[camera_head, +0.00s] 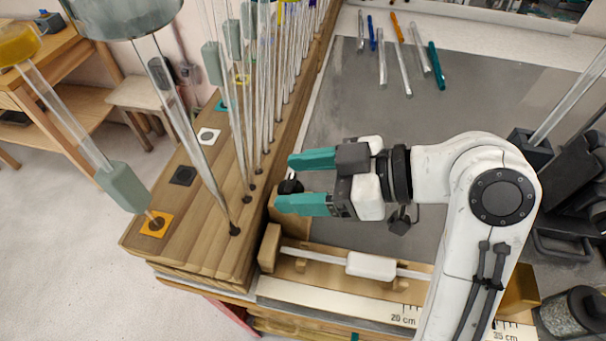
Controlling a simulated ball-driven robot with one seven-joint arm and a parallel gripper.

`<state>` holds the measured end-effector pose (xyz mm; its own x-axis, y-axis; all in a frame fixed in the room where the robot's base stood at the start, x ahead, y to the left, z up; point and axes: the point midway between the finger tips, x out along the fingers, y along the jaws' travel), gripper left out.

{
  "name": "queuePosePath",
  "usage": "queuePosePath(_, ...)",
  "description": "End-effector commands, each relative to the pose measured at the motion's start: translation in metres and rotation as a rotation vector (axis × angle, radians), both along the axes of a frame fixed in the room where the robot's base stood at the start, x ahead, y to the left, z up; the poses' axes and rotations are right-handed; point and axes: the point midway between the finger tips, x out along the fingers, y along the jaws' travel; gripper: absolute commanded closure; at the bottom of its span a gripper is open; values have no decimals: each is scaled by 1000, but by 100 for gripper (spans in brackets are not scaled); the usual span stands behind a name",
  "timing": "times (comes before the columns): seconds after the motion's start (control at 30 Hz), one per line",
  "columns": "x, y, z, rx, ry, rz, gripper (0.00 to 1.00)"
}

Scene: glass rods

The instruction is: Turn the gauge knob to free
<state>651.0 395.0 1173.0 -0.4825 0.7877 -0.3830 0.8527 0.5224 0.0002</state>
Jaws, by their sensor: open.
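A black round knob (290,187) shows on a wooden upright block (290,219) of the gauge, beside the rod rack. My gripper (286,182) has teal fingers and points left. It is open, with one finger on the far side of the knob and one on the near side. The knob shows between the fingertips. I cannot tell whether either finger touches it. The gauge's wooden bed lies below, with a white slider (371,266) on a pale rod and a ruler strip (330,301) marked in cm. Any free or locked mark on the knob is not legible.
A wooden rack (213,247) with several upright glass rods stands close on the left, some topped with wide pieces. Loose coloured rods (403,67) lie at the back of the grey mat (340,110). A dark jar (572,312) stands at the front right.

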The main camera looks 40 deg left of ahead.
Motion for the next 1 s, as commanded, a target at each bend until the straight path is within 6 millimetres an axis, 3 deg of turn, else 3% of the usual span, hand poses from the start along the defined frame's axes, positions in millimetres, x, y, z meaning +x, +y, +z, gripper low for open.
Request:
queuePosePath(0.13,0,0,0,0,0,0,37)
queuePosePath(0.7,0,0,0,0,0,0,90)
queuePosePath(1.0,-1,-1,0,1,0,-44,90)
